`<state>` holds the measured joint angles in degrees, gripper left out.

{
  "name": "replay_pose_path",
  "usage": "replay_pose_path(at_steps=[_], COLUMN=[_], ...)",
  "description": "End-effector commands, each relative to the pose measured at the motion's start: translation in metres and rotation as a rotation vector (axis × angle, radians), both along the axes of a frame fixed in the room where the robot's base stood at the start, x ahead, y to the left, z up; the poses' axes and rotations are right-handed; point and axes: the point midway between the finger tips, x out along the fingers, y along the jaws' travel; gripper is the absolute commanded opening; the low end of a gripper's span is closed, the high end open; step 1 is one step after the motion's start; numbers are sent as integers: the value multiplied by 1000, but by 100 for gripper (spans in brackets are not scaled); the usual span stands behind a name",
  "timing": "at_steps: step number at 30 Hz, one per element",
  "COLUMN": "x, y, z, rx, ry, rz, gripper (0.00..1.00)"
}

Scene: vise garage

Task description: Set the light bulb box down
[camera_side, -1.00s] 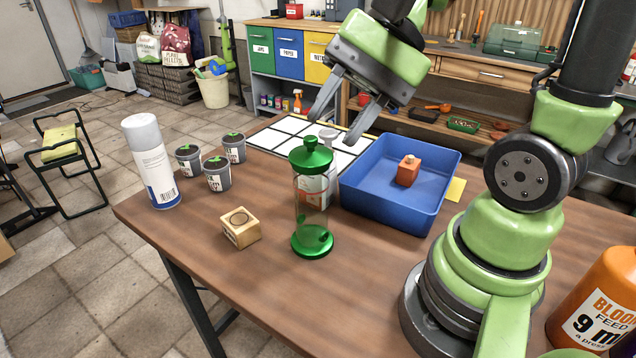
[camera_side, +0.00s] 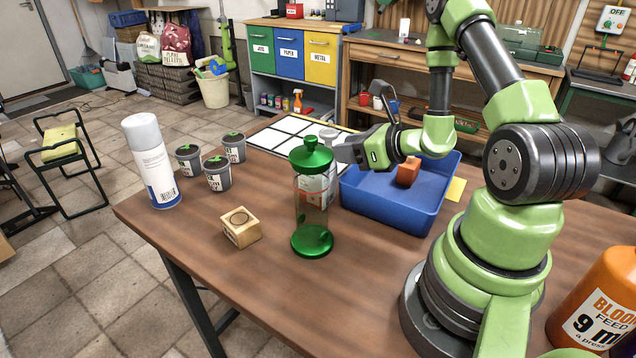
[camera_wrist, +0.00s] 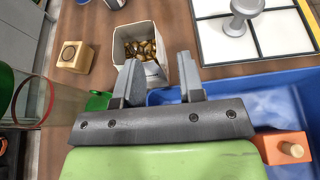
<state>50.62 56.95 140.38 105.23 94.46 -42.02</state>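A white open-topped carton (camera_wrist: 163,65) with small brass-coloured pieces inside stands on the table in the wrist view. In the side view the carton (camera_side: 318,185) is mostly behind a clear jar with a green lid. Its label is not readable, so I cannot tell for sure that it is the light bulb box. My gripper (camera_wrist: 161,72) is open, its two fingers apart with nothing seen held between them. The fingertips are close to the carton's near side; contact is unclear. In the side view my gripper (camera_side: 347,152) points left, beside the jar.
The green-lidded jar (camera_side: 312,215) stands close in front of the carton. A blue bin (camera_side: 390,208) holding an orange block (camera_side: 408,172) lies to the right. A wooden block (camera_side: 241,228), pots (camera_side: 218,174) and a spray can (camera_side: 152,165) are left. A white grid board (camera_side: 275,140) is behind.

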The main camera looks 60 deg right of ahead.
Motion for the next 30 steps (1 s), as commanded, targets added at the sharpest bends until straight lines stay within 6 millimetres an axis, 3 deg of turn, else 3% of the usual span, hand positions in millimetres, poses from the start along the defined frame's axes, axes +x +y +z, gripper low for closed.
replay_pose_path(at_steps=[10,20,24,30], x=[47,54,54,54], y=[1,1,1,1], z=[-19,-22,-22,-21], rx=[0,2,2,2], ry=[-2,-1,-1,-2], rz=[7,3,3,4], gripper=[36,36,3,0])
